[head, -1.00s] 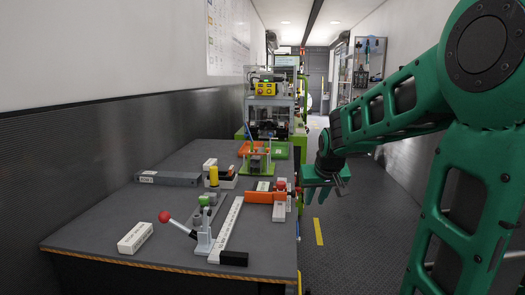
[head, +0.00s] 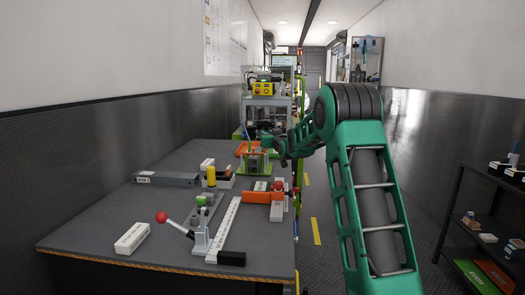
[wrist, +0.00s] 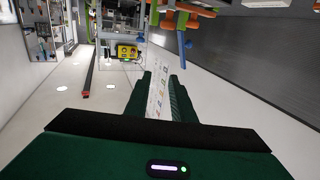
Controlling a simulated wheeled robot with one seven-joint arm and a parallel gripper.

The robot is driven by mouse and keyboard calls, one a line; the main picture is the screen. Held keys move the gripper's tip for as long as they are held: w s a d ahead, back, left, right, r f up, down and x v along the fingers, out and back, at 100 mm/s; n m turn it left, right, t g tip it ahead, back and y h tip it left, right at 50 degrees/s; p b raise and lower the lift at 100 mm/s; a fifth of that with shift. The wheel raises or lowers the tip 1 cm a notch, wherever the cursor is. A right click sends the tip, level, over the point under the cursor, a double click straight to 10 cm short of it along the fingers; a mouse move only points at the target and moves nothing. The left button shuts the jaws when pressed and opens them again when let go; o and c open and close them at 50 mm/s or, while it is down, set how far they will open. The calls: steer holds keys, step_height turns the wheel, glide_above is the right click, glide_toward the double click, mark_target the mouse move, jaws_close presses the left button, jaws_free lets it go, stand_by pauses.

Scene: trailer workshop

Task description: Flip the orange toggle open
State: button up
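An orange clamp-like part (head: 263,196) with a red knob lies on the right side of the workbench; it may be the orange toggle. Another orange part (head: 241,149) is farther back, beside a green fixture (head: 256,163). I cannot tell for certain which one is the toggle. My gripper (head: 268,144) is above and behind the green fixture at the bench's far right, small and partly merged with the background. In the wrist view, my gripper (wrist: 160,88) has its two fingers apart with nothing between them. Orange parts (wrist: 182,9) show beyond the fingers at the top, in an upside-down picture.
The bench (head: 120,235) also holds a red-knobbed lever clamp (head: 200,238), a white block (head: 132,238), a grey bar (head: 166,178) and a yellow cylinder (head: 211,176). A machine (head: 268,100) stands behind. A dark shelf (head: 480,215) is on the right; the aisle floor lies between.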

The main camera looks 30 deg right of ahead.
step_height(320, 180, down, 8)
steer(key=r, duration=0.1)
steer(key=shift+w+d+f, duration=0.15)
steer(key=shift+w+d, duration=0.1)
steer(key=shift+w, duration=0.95)
steer(key=shift+w+d+f, duration=0.1)
steer(key=shift+w+d, duration=0.2)
steer(key=shift+w, duration=0.95)
steer(key=shift+w+d+f, duration=0.15)
steer(key=shift+w+d, duration=0.1)
steer(key=shift+w, duration=0.95)
